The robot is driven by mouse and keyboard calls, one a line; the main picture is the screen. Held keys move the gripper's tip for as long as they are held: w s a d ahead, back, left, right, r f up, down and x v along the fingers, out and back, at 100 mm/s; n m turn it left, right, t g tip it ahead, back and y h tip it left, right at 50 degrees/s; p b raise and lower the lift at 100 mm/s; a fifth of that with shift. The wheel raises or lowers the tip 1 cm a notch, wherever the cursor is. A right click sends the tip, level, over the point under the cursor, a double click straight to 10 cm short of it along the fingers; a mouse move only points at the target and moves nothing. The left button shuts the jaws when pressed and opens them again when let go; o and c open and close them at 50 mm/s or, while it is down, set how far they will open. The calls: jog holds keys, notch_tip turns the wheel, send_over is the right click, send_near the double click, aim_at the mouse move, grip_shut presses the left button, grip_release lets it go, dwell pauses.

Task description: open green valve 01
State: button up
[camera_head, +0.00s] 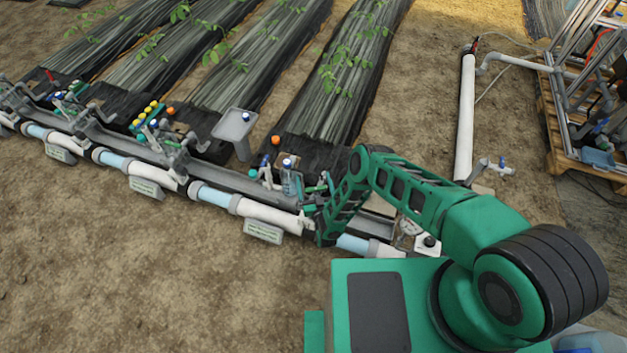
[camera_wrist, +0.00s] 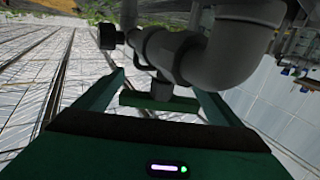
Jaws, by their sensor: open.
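In the wrist view, a green bar-shaped handle (camera_wrist: 150,101) sits on a short grey stem under a grey pipe fitting (camera_wrist: 185,55). I take it for the green valve's handle; no number is readable. My gripper (camera_wrist: 160,86) is open, with one green finger on each side of the handle. The handle lies crosswise between the fingers; I cannot tell whether either touches it. In the head view my arm reaches down to the pipe row, and my own wrist hides most of the gripper and the valve.
A white and pale blue pipe line (camera_head: 215,198) with small label plates (camera_head: 263,231) runs along the bed ends. A grey stand (camera_head: 234,128) and small coloured caps are nearby. A white pipe (camera_head: 465,118) and a pallet with a frame (camera_head: 590,150) stand right. Bare soil lies in front.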

jog(key=c, duration=1.1)
jog(key=shift+o, duration=0.2)
jog(key=shift+s+a+n+g+y, duration=0.2)
jog(key=shift+a+n+g+y, duration=0.15)
jog(key=shift+n+g+y, duration=1)
jog(key=shift+s+a+n+g+y, duration=0.35)
jog(key=shift+n+y, duration=0.7)
jog(key=shift+y, duration=0.85)
jog(key=shift+s+a+n+g+y, duration=0.1)
jog(key=shift+a+n+g+y, duration=0.2)
jog(key=shift+n+g+y, duration=1.1)
jog(key=shift+t+y, duration=0.3)
jog(key=shift+y, duration=0.05)
jog(key=shift+f, duration=0.1)
jog(key=o, duration=1.1)
jog(key=shift+c, duration=0.2)
